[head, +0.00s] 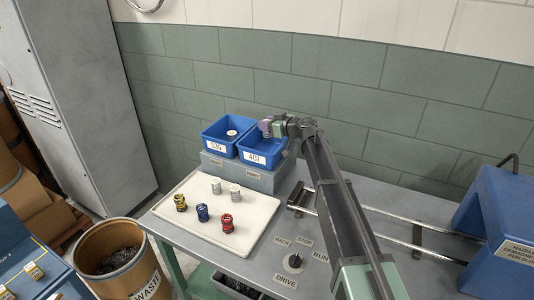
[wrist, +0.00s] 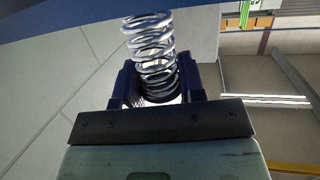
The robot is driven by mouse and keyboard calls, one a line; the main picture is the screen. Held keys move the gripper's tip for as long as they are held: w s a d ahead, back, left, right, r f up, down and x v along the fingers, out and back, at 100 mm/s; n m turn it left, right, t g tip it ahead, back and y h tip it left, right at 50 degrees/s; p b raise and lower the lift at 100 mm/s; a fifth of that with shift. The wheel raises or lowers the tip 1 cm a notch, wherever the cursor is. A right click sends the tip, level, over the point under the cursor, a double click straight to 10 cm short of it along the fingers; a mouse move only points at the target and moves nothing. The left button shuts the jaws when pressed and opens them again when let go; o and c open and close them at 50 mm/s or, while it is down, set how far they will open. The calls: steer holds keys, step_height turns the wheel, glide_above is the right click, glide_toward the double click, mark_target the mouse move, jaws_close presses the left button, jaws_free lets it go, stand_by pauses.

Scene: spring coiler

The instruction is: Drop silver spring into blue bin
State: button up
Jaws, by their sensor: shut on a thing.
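My gripper (wrist: 157,80) is shut on a silver spring (wrist: 150,38), which stands out between its two dark fingers in the wrist view. In the head view my gripper (head: 266,127) is above the right blue bin (head: 264,158), at the back of the table. The held spring is small and hard to make out there. The left blue bin (head: 222,148) stands beside it and has a pale, round-topped thing (head: 231,133) inside. Both bins carry white number labels and sit on a grey block (head: 245,178).
A white tray (head: 262,217) holds two pale springs (head: 235,191), a yellow-black one (head: 180,202), a blue one (head: 202,212) and a red one (head: 227,222). Rails (head: 418,244) and a blue machine (head: 497,225) are at right. A waste barrel (head: 147,283) stands front left.

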step_height(320, 180, down, 4)
steer(key=shift+r+b, duration=0.15)
steer(key=shift+b, duration=1.05)
steer(key=shift+r, duration=0.15)
steer(key=o, duration=1)
steer(key=shift+o, duration=0.2)
steer(key=p+v, duration=0.2)
steer(key=v, duration=0.8)
steer(key=shift+s+d, duration=0.3)
